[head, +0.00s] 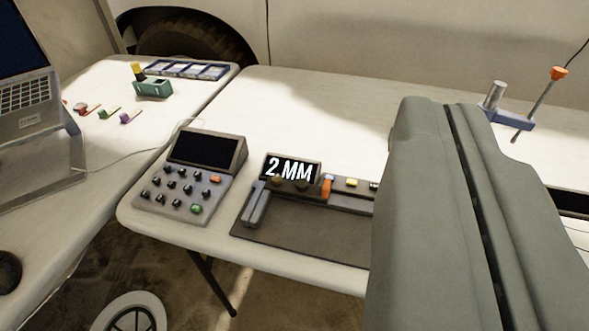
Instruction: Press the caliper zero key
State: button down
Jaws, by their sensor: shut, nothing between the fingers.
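The caliper (300,185) lies on a dark mat on the white table, left of my gripper. Its raised display (291,169) reads "2.MM". Small brownish knobs sit below the display. No label shows which is the zero key. My gripper (447,104) fills the right side, its two grey-green halves shut with a thin dark slit between them. It hides the right end of the caliper and mat.
A keypad box (190,172) with a dark screen stands left of the caliper. A left table holds a laptop (28,95), a small green holder (153,88) and a blue tray (187,70). A clamp-like stand (513,119) is behind my gripper. The table behind the caliper is clear.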

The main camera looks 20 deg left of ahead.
aim_at(351, 182)
jog(key=k, duration=1)
